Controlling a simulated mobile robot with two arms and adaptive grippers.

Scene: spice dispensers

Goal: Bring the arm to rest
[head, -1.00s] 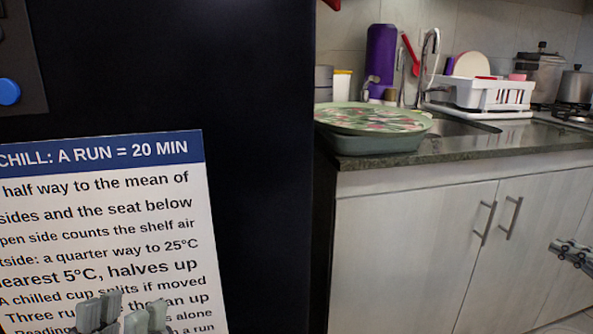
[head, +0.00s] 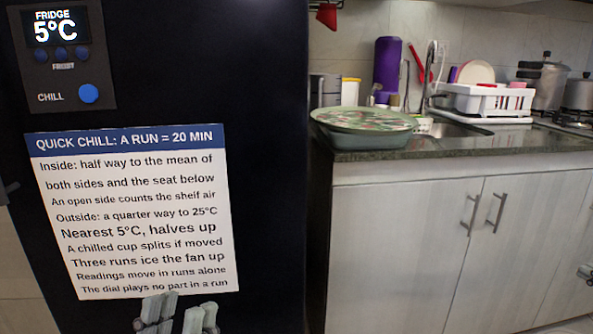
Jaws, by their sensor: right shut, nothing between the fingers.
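My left gripper (head: 179,312) shows at the bottom edge, in front of the black fridge's lower front. Its grey fingertips point up with a gap between them and nothing held. The rest of that arm is out of frame. My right gripper (head: 586,273) just enters at the right edge, beside the pale cabinets; it is shut and empty, and mostly cut off.
The black fridge front (head: 265,100) carries a "FRIDGE 5°C" display (head: 55,27), a blue CHILL button (head: 89,94) and a quick-chill notice (head: 135,215). The counter (head: 450,145) holds a patterned tray (head: 362,119), purple bottle (head: 387,65) and dish rack (head: 490,100). Cabinets (head: 400,250) stand below.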

